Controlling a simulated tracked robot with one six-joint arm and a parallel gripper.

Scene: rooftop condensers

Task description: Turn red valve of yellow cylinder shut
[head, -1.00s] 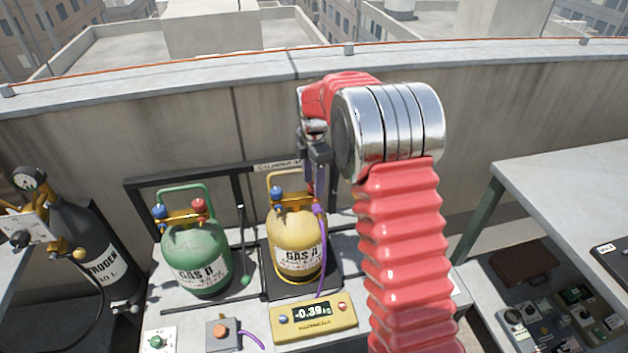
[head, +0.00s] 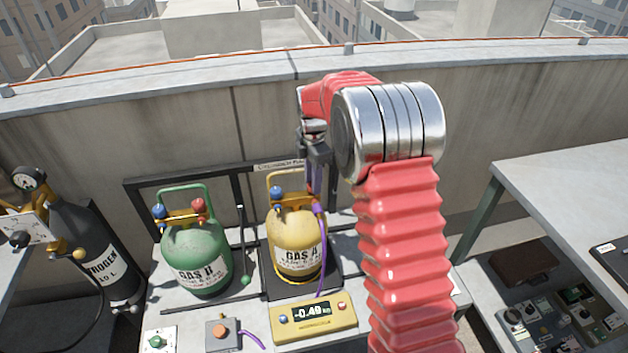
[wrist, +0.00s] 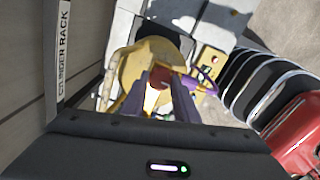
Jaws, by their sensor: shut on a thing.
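The yellow cylinder (head: 297,247), labelled GAS A, stands upright on a dark scale plate in the rack. Its blue valve (head: 277,193) is on the left of its top. Its red valve (wrist: 158,80) shows in the wrist view between my fingers; in the head view it is hidden behind my gripper. My gripper (head: 316,183) points down over the right side of the cylinder's top. It also shows in the wrist view (wrist: 160,86), shut on the red valve. A purple hose (head: 321,225) runs from the cylinder's top beside my fingers.
The green cylinder (head: 196,256) stands to the left with its own red and blue valves. A yellow scale display (head: 314,319) in front reads about -0.49. A black nitrogen cylinder (head: 95,250) is at far left. The rack frame (head: 150,187) and parapet wall (head: 120,140) stand behind.

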